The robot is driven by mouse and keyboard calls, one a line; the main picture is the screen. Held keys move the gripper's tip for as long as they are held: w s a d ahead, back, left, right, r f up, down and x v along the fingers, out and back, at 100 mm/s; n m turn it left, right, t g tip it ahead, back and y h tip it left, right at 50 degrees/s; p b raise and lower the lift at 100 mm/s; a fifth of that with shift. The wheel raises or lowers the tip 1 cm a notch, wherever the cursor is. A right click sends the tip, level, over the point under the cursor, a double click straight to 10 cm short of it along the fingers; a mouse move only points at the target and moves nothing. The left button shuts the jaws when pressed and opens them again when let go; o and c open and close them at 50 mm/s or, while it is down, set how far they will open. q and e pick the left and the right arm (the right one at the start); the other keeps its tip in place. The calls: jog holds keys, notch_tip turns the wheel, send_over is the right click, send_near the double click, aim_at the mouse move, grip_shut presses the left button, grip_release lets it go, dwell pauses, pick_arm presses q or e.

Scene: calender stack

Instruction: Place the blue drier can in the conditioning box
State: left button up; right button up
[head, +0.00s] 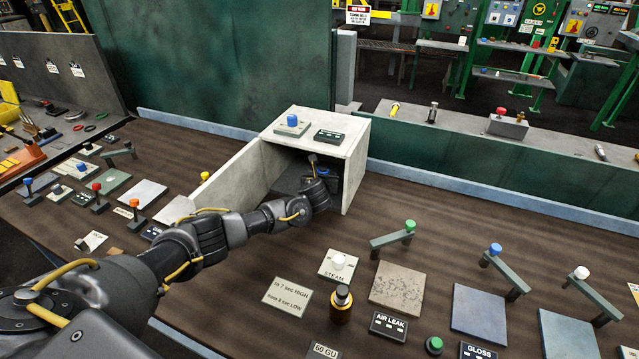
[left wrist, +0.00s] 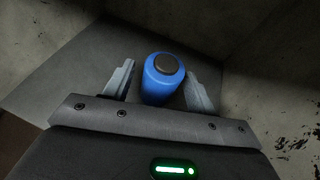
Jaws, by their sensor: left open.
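The conditioning box (head: 354,172) is a pale, worn box at the back middle of the table, open at the front, with its pale door panel (head: 230,178) swung out to the left. My left gripper (head: 325,174) reaches into its opening in the head view. In the left wrist view, the blue drier can (left wrist: 158,90) with a dark round cap stands between my open left fingers (left wrist: 160,80), with small gaps showing on both sides. It appears to stand on the grey floor inside the box. The arm and box shade mostly hide the can in the head view. My right gripper is not in view.
A blue button (head: 292,120) and a dark label plate sit on the box top. An amber bottle (head: 341,304) with a dark cap stands at the front, near the white steam button (head: 338,261). Several levers and plates fill the right side. A green wall (head: 210,55) rises behind.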

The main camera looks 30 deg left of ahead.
pick_arm(q)
jog(key=b+v, duration=0.1)
jog(key=v, duration=0.8)
jog(key=shift+s+d+r+b, duration=0.2)
jog(key=shift+s+b, duration=0.1)
jog(key=shift+b, duration=0.1)
jog(key=shift+s+r, duration=0.1)
jog(key=shift+s, duration=0.05)
jog(key=shift+a, duration=0.1)
